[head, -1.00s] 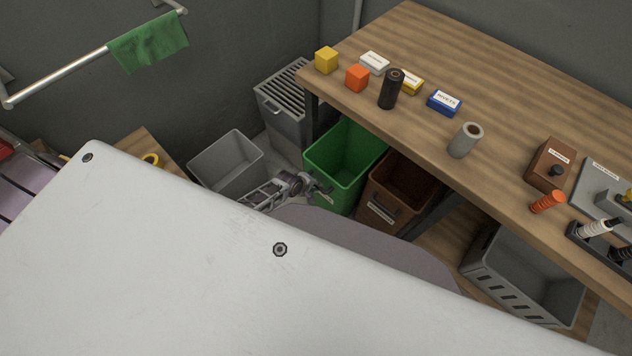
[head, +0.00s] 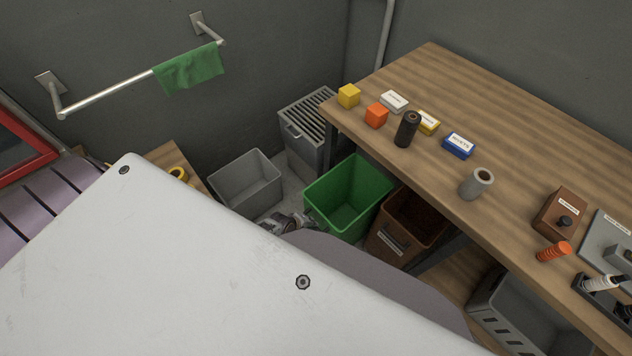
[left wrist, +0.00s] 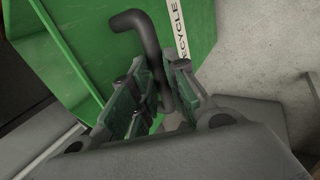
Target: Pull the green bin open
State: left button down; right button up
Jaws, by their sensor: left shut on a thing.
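The green bin (head: 350,197) stands beneath the left end of the wooden workbench, its open top showing and part of it sticking out past the bench edge. In the left wrist view its green front (left wrist: 95,35) carries a dark bent handle (left wrist: 152,45) and a white label reading "RECYCLE". My left gripper (left wrist: 160,90) is shut on the dark handle, with the fingers on either side of it. In the head view my left gripper (head: 304,220) is at the bin's near left side, mostly hidden behind my own white body panel. My right gripper is not in view.
A brown bin (head: 408,222) stands right beside the green bin under the workbench (head: 520,150). A grey open bin (head: 246,182) and a slatted grey box (head: 308,130) stand to the left on the floor. A grey crate (head: 520,315) is at lower right.

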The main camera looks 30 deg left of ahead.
pick_arm(q)
jog(key=shift+s+a+f+p, duration=0.1)
jog(key=shift+s+a+p, duration=0.15)
jog(key=shift+s, duration=0.55)
jog(key=shift+s+a+p, duration=0.15)
jog(key=shift+s+a, duration=0.1)
jog(key=shift+s, duration=0.55)
jog(key=c, duration=1.4)
grip_release()
jog(key=shift+w, duration=0.1)
jog(key=shift+r, duration=0.25)
jog(key=shift+v, duration=5.85)
jog(key=shift+m, duration=0.3)
